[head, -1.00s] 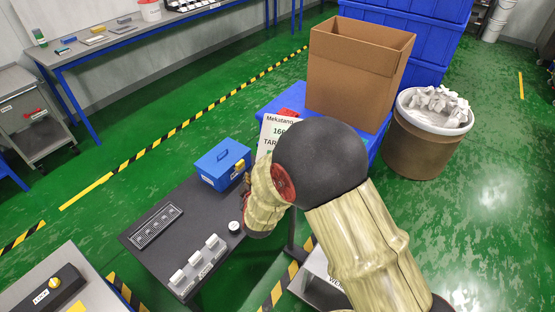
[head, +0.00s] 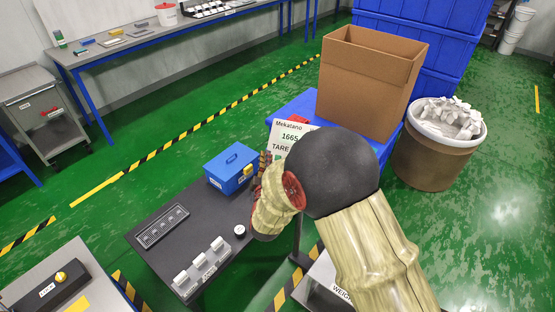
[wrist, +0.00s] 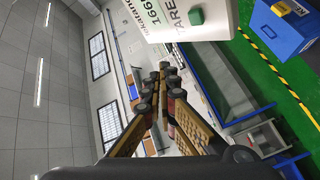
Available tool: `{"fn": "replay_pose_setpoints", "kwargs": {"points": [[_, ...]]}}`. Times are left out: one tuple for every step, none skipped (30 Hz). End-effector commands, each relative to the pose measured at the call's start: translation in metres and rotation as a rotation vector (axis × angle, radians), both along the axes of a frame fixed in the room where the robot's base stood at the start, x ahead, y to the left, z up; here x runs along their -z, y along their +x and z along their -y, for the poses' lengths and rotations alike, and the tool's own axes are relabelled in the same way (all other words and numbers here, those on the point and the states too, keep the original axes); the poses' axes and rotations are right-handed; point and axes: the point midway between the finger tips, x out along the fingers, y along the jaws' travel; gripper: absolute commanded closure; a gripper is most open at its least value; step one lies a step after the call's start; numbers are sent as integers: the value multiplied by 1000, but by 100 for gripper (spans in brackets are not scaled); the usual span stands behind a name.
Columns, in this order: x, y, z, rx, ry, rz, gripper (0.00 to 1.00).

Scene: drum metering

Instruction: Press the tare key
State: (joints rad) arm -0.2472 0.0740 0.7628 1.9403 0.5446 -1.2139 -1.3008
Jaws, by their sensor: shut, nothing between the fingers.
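The white weighing indicator (head: 284,134), marked "Mekatano", stands behind my arm in the head view, with its right part hidden. It shows a reading starting 1665 and the word TARE. My gripper (head: 265,160) is left of and below the indicator in the head view. In the wrist view my gripper (wrist: 166,72) is shut and empty, its fingertips below and left of the green key in the picture, apart from it.
A blue box (head: 230,167) with a yellow latch sits close left of my gripper on the dark bench (head: 205,222). A row of white switches (head: 203,265) stands nearer. A cardboard box (head: 365,85) and a drum (head: 432,158) of white pieces stand beyond.

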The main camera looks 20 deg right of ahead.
Motion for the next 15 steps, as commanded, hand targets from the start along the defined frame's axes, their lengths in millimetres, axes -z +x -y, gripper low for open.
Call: {"fn": "replay_pose_setpoints", "kwargs": {"points": [[7,3,3,1,0,0,100],[10,5,4,1,0,0,100],[14,8,6,1,0,0,100],[17,10,7,1,0,0,100],[20,13,10,2,0,-1,100],[24,16,12,2,0,-1,100],[27,18,13,2,0,-1,100],[30,21,14,1,0,0,100],[33,24,16,1,0,0,100],[36,26,18,2,1,-1,100],[39,28,20,2,1,-1,100],[42,31,22,1,1,-1,100],[45,33,23,0,1,-1,100],[47,35,24,0,1,-1,100],[49,37,25,0,1,0,100]]}}
